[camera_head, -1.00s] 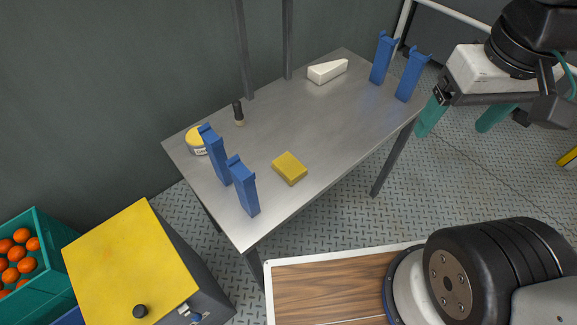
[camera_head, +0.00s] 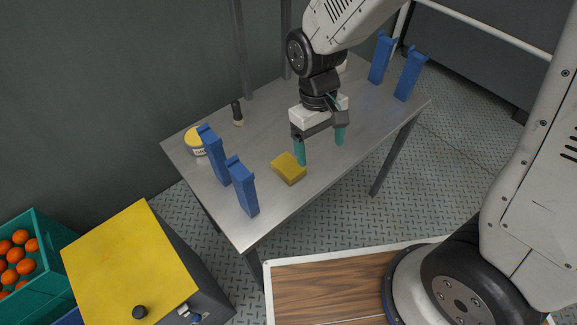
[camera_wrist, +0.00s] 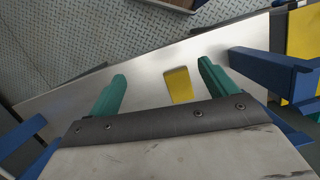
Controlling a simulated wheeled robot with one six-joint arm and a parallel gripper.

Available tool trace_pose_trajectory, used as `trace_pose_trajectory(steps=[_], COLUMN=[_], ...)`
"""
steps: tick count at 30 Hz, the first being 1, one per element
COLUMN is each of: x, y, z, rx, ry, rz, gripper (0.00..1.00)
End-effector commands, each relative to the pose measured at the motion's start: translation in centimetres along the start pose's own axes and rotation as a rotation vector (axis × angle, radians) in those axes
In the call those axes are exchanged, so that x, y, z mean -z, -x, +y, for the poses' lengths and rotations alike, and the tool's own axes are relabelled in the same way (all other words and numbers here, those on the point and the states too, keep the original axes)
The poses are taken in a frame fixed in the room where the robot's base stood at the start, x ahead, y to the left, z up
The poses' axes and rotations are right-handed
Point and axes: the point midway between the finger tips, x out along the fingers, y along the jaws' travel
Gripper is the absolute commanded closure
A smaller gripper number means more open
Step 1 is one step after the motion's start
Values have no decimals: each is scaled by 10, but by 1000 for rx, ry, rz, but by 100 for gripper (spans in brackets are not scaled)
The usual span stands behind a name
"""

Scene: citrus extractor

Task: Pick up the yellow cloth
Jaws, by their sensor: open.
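The yellow cloth (camera_head: 288,169) is a small folded block lying flat on the grey metal table (camera_head: 260,140), near its front edge. It also shows in the wrist view (camera_wrist: 179,85), between the two fingers and nearer the right one. My gripper (camera_head: 320,153) has teal fingers, spread open and empty. It hangs above the table, to the right of the cloth. In the head view its left fingertip overlaps the cloth's upper right edge; I cannot tell whether they touch.
Two blue uprights (camera_head: 243,188) stand left of the cloth, and two more (camera_head: 408,75) stand at the table's far right. A yellow-lidded tin (camera_head: 194,141) and a dark-handled brush-like item (camera_head: 238,113) stand at the back left. The table's middle is largely clear.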

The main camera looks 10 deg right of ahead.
Motion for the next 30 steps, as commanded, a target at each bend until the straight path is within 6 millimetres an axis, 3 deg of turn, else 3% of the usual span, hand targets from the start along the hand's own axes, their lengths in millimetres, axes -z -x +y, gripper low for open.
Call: trace_pose_trajectory(steps=[3,6,10,14,30], x=[34,62,96,103,116], y=[-36,-54,-49,-55,-120], z=[-15,-22,-22,-22,-25], rx=[-10,-16,-21,-23,-23], ry=[57,91,107,116,114], rz=[18,70,194,224,222], gripper=[15,15,15,15,15])
